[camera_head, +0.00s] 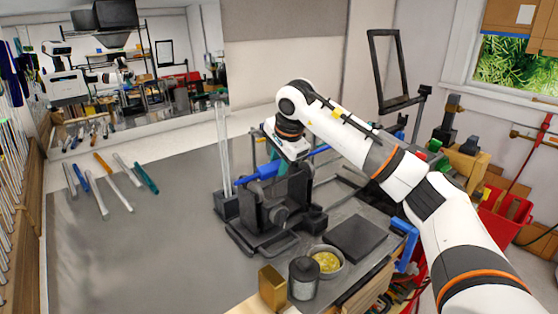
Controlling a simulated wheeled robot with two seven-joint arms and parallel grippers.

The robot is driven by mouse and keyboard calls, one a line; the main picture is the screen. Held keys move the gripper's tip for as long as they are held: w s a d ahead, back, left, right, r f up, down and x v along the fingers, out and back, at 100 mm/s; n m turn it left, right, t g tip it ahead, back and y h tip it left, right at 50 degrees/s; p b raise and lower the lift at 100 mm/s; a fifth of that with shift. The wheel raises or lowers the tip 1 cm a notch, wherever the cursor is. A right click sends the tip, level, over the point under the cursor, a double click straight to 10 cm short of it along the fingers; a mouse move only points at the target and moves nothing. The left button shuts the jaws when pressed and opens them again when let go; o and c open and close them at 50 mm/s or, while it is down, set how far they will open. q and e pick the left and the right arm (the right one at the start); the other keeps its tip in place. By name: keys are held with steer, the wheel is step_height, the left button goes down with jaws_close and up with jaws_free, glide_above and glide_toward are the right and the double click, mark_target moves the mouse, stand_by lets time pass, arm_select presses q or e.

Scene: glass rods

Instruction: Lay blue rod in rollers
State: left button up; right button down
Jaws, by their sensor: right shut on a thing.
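The blue rod (260,173) slopes from lower left to upper right, just above or on the black roller stand (270,214). I cannot tell whether it touches the rollers. My right gripper (291,160) reaches down from the right and is shut on the blue rod around its middle; the fingers are mostly hidden against the dark stand. My left gripper is not in view.
Several rods lie on the grey bench at left, including a shorter blue one (82,178) and a teal one (146,178). Upright clear rods (223,140) stand beside the rollers. A dark canister (303,278), a yellow-filled bowl (327,262) and a brass block (271,287) stand in front.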

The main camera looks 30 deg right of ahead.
steer(key=shift+d+f, duration=0.1)
steer(key=shift+f, duration=0.05)
steer(key=c, duration=1.1)
jaws_free()
steer(key=shift+s+r, duration=0.2)
steer(key=shift+r, duration=0.35)
steer(key=b+v, duration=0.2)
steer(key=v, duration=0.9)
